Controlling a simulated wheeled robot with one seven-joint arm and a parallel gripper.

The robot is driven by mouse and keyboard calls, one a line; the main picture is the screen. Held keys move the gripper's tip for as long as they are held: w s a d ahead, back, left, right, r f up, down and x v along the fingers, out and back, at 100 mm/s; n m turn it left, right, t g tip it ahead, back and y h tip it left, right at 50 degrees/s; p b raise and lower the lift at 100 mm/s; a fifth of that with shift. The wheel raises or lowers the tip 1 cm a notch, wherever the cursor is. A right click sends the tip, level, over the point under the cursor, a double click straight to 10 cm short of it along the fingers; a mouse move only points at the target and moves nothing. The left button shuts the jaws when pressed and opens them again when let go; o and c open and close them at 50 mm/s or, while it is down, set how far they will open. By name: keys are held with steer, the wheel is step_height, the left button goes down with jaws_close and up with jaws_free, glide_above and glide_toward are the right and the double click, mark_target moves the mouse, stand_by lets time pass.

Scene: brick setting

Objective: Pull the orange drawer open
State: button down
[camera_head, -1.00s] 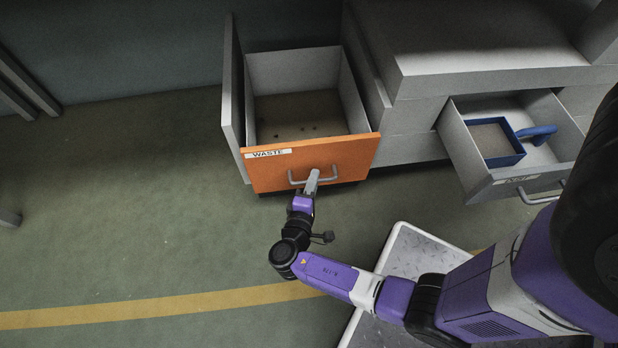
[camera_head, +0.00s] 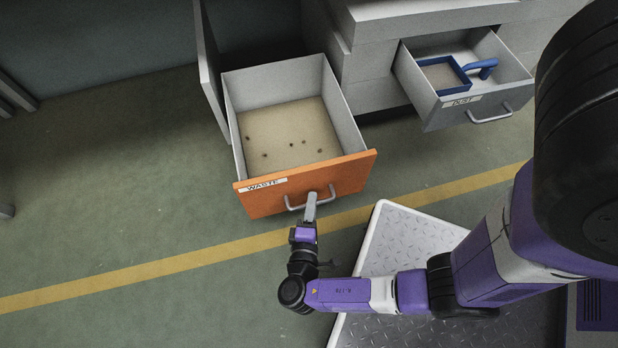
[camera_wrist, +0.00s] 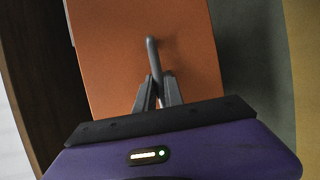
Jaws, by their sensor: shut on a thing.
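The orange drawer (camera_head: 345,177), labelled WASTE, is pulled far out of the grey cabinet in the head view. Its grey bar handle (camera_head: 290,204) is on the orange front. My gripper (camera_head: 311,205) is shut on the handle, in front of the drawer. In the wrist view the two fingers (camera_wrist: 158,88) close around the handle (camera_wrist: 152,50), with the orange front (camera_wrist: 110,50) behind. The drawer's inside is visible, with several small dark bits on its pale brown floor.
A grey drawer (camera_head: 437,112) labelled DUST stands open at the right, holding a blue tray (camera_head: 427,90) and a blue-handled tool (camera_head: 482,66). A grey panel (camera_head: 208,75) stands left of the orange drawer. The green floor (camera_head: 110,180) at left is clear.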

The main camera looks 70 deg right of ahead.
steer(key=shift+s+a, duration=0.2)
steer(key=shift+a, duration=0.25)
steer(key=c, duration=1.5)
jaws_free()
steer(key=shift+o, duration=0.2)
steer(key=p+v, duration=0.1)
steer(key=v, duration=0.6)
steer(key=shift+a, duration=0.35)
